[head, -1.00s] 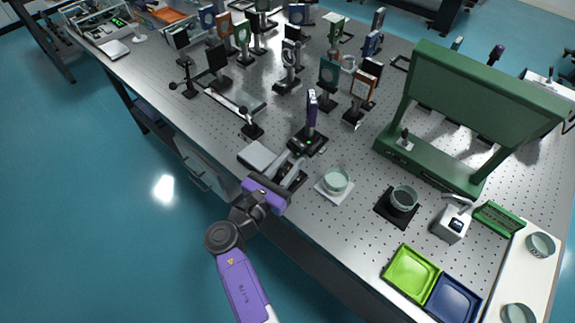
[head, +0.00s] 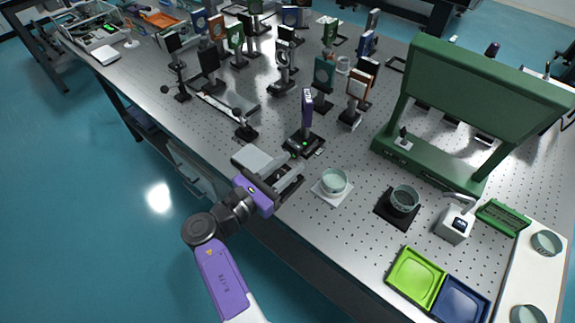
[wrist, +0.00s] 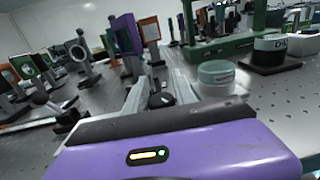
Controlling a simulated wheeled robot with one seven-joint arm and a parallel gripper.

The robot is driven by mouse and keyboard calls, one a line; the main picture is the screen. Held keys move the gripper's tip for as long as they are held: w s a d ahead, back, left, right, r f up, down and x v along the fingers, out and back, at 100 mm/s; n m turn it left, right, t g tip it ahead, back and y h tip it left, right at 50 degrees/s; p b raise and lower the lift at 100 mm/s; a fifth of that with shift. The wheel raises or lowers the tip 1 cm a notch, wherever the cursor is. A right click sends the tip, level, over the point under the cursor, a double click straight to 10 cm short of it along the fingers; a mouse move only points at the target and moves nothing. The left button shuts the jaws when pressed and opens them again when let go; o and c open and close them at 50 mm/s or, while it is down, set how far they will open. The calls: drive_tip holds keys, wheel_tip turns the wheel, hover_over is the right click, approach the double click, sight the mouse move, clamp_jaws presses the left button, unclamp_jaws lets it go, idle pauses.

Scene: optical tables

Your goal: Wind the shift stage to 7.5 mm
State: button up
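The shift stage (head: 309,146) is a small black stage near the front edge of the table, carrying an upright purple plate (head: 307,108). A small green light shows on it. In the wrist view the purple plate (wrist: 127,36) stands beyond my fingers, left of centre. A round black knob (wrist: 160,100) sits between the two fingers. My gripper (head: 292,164) is at the stage's near side. Its fingers look apart, one on each side of the knob; I cannot tell if either touches it. The scale reading is too small to read.
A grey flat box (head: 252,158) lies just left of my gripper. A pale green round dish (head: 334,181) on a white pad stands close on the right. Further right are a dark-based dish (head: 403,198) and a green frame (head: 470,95). Several optic mounts stand behind.

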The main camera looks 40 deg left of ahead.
sight(274, 178)
drive_tip(key=shift+o, duration=1.2)
drive_tip(key=shift+s, duration=0.15)
drive_tip(key=s, duration=0.5)
drive_tip(key=s+a, duration=0.1)
drive_tip(key=s, duration=0.1)
drive_tip(key=shift+s+a, duration=0.1)
drive_tip(key=shift+s, duration=0.15)
